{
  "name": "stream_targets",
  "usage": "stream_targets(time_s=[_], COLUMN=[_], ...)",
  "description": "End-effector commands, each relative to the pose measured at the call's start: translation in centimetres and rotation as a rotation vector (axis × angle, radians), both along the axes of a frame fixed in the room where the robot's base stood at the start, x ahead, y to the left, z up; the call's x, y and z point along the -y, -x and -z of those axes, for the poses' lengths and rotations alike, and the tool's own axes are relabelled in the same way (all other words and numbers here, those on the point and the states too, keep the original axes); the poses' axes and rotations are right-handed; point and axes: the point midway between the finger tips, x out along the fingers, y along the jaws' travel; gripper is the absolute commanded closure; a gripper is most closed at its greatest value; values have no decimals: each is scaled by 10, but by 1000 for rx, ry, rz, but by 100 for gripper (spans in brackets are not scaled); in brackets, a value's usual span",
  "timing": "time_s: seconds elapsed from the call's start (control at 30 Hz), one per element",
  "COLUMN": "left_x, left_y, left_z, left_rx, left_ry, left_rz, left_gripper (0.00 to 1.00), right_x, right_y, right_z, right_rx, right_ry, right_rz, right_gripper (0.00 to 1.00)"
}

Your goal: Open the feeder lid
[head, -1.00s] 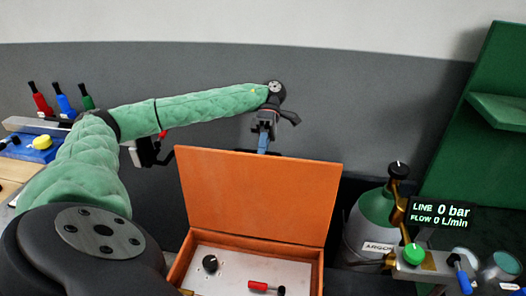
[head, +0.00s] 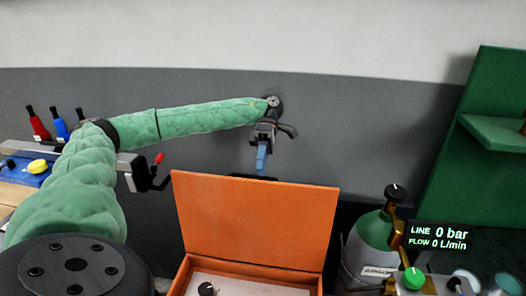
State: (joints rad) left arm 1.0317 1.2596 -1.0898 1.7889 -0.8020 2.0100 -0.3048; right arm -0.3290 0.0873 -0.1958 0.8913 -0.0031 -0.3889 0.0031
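The orange feeder lid (head: 255,222) stands up, open, at the back of an orange box (head: 185,278) in the lower middle of the head view. My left gripper (head: 262,158), dark with a blue finger part, points down just above and behind the lid's top edge. A small gap shows between the blue tip and that edge. The fingers overlap from this angle, so I cannot tell whether they are apart. Nothing shows held in them. My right gripper is out of view.
Inside the box is a pale panel with a black knob (head: 207,288). An argon cylinder (head: 372,235) with a regulator and display (head: 440,236) stands right of the box. A green stand (head: 480,170) is at far right.

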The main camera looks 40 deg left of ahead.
Motion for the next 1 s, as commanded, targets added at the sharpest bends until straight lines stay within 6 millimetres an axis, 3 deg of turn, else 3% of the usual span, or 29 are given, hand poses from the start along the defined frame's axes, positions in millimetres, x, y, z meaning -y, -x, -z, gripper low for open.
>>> stream_targets(time_s=[1.0], left_x=[-18], left_y=[-28], left_z=[-21], left_rx=[0], left_ry=[-2], left_rz=[-2], left_gripper=[68], right_x=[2], right_y=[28], right_z=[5], right_rx=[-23], right_ry=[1], right_rz=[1], right_gripper=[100])
